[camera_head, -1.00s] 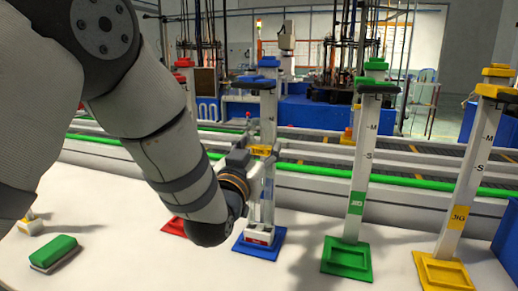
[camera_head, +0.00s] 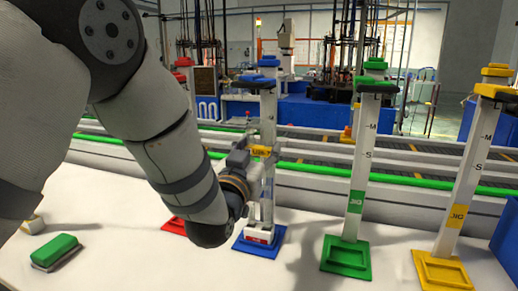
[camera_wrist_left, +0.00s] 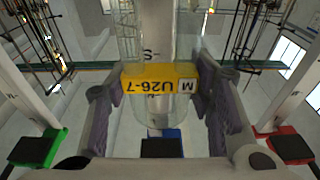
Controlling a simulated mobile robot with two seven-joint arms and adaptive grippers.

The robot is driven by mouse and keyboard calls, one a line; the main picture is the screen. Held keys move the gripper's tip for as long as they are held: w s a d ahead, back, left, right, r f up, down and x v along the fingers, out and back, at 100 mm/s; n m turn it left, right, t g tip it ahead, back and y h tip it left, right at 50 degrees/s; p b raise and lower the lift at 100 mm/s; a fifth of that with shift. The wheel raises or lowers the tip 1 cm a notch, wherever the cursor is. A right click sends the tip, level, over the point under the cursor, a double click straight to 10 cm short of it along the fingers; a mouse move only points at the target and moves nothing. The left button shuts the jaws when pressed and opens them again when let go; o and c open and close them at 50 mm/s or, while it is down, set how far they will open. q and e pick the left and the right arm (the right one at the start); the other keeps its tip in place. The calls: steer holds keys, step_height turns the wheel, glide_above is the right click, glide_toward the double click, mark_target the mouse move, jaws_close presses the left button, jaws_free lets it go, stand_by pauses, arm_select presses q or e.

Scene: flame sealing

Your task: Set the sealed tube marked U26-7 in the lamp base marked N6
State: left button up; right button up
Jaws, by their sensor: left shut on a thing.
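My left gripper (camera_head: 248,153) is shut on a clear glass tube, in front of the blue jig stand. In the left wrist view the tube (camera_wrist_left: 154,40) stands between the fingers (camera_wrist_left: 158,100). Its yellow label (camera_wrist_left: 160,84) reads U26-7 and M, upside down in the picture. The label also shows in the head view (camera_head: 261,151). A small white and red lamp base (camera_head: 258,236) sits on the blue foot (camera_head: 272,248) below the tube. I cannot read its marking, nor tell whether the tube touches it. My right gripper is out of view.
Green (camera_head: 358,190) and yellow (camera_head: 462,205) jig stands rise to the right. A red foot (camera_head: 178,226) is partly hidden behind my arm. A green-topped block (camera_head: 56,251) lies at the left. A blue box (camera_head: 508,238) stands at the right edge.

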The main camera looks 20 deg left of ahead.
arm_select(q)
steer(key=shift+f, duration=0.95)
steer(key=o, duration=1.3)
steer(key=shift+c, duration=0.2)
steer(key=s+f, duration=0.2)
steer(key=s, duration=1)
steer(key=shift+a, duration=0.2)
